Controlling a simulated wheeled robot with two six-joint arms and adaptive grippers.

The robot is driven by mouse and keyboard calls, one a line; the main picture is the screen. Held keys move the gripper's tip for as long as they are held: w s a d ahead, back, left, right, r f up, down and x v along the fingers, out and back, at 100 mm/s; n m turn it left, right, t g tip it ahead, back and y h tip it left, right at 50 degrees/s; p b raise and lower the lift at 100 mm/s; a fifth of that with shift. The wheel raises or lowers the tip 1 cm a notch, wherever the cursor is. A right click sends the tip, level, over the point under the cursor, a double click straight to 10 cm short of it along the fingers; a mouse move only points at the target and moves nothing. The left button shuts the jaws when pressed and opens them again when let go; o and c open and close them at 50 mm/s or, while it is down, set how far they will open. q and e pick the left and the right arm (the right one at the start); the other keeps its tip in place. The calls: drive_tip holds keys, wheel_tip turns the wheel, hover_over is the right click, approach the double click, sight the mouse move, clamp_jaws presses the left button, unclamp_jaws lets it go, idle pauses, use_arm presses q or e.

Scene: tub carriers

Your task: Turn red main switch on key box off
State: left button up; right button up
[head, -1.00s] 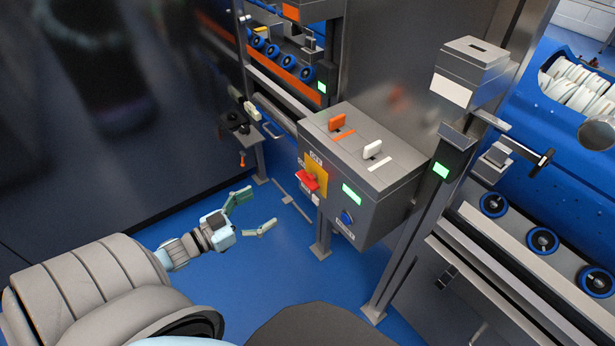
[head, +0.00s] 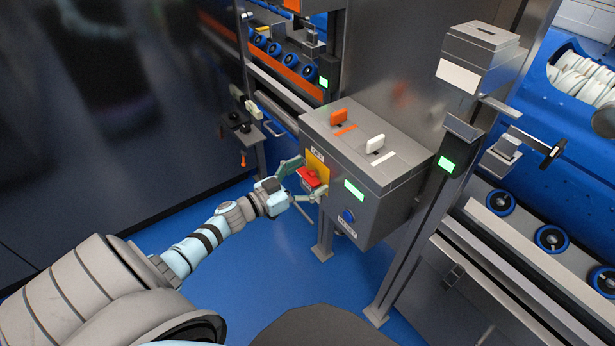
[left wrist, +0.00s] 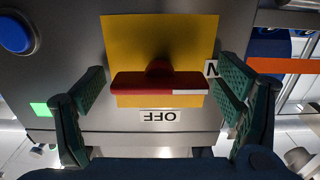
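The grey key box (head: 380,200) stands on a post in the middle of the head view. Its red main switch (head: 310,178) sits on a yellow plate (head: 318,165) on the front face. In the left wrist view the red switch handle (left wrist: 158,83) lies crosswise on the yellow plate (left wrist: 160,40), its white mark toward the right. An OFF label (left wrist: 161,116), upside down here, is beneath it, and a partly hidden label is at right. My left gripper (head: 302,182) is open, its fingers (left wrist: 160,100) on either side of the handle, with no clear contact. My right gripper is not in view.
Orange (head: 339,117) and white (head: 375,143) key handles stand on the box top. A blue button (head: 347,217) and a lit green display (head: 354,190) are on the front. A post with a green light (head: 446,164) stands at right. Blue floor (head: 250,260) is clear below.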

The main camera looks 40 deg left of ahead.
use_arm(q)
drive_tip(key=c, duration=1.1)
drive_tip(key=shift+m, duration=0.3)
drive_tip(key=m, duration=0.8)
drive_tip(key=shift+b, duration=0.3)
drive_tip(key=m+b, duration=0.1)
drive_tip(key=m, duration=0.3)
drive_tip(key=shift+f, duration=0.1)
drive_tip(key=m+b, duration=0.1)
drive_tip(key=m, duration=0.4)
drive_tip(key=shift+m, duration=0.3)
